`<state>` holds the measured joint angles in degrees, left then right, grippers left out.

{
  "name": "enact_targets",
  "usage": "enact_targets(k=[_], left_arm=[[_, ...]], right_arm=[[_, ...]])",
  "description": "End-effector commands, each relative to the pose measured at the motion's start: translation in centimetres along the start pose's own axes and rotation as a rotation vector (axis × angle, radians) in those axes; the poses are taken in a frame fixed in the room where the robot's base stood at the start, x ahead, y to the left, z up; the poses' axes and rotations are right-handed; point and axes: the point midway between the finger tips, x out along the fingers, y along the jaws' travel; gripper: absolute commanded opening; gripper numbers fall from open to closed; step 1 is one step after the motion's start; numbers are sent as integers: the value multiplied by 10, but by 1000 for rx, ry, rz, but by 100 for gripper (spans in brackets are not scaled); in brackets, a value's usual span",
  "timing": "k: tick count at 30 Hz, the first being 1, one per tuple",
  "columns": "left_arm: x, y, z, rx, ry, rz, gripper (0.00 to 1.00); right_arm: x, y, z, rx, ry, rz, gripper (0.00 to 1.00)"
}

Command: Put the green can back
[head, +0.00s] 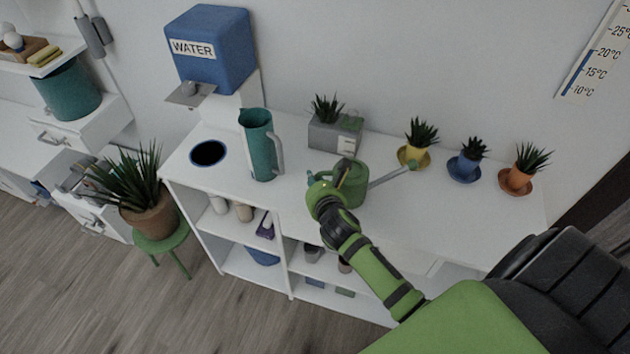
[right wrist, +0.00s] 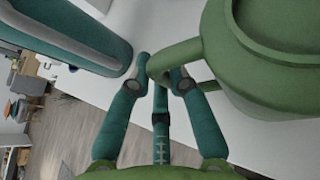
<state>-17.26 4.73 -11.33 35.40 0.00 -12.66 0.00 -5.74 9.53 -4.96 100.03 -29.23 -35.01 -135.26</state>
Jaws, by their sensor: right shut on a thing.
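The green watering can (head: 352,186) is at the middle of the white desk top (head: 420,215), roughly upright, its long spout pointing right towards the yellow pot. I cannot tell whether its base touches the desk. My right gripper (head: 313,178) reaches in from the lower right and is at the can's left side. In the right wrist view, its teal fingers (right wrist: 161,77) are shut on the can's handle (right wrist: 178,60), with the can body (right wrist: 265,55) to the right. My left gripper is not in view.
A teal pitcher (head: 259,150) stands close left of the can. A grey planter (head: 333,134) is behind it. Plants in yellow (head: 412,156), blue (head: 467,168) and orange (head: 515,181) pots line the back right. A blue water dispenser (head: 212,48) and round hole (head: 208,153) are at left.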

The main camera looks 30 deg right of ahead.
Motion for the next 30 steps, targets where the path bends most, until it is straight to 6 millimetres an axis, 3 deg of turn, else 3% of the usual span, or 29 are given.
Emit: enact_targets(k=[10, 11, 12, 24, 30], left_arm=[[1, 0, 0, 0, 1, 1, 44], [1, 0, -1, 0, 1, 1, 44], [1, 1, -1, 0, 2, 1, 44], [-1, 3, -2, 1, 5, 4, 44], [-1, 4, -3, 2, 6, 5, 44]], right_arm=[[2, -1, -2, -2, -3, 0, 0], [1, -1, -3, 0, 0, 0, 27], [1, -1, -3, 1, 0, -1, 43], [-1, 0, 1, 0, -1, 0, 43], [-29, -1, -1, -3, -1, 1, 43]])
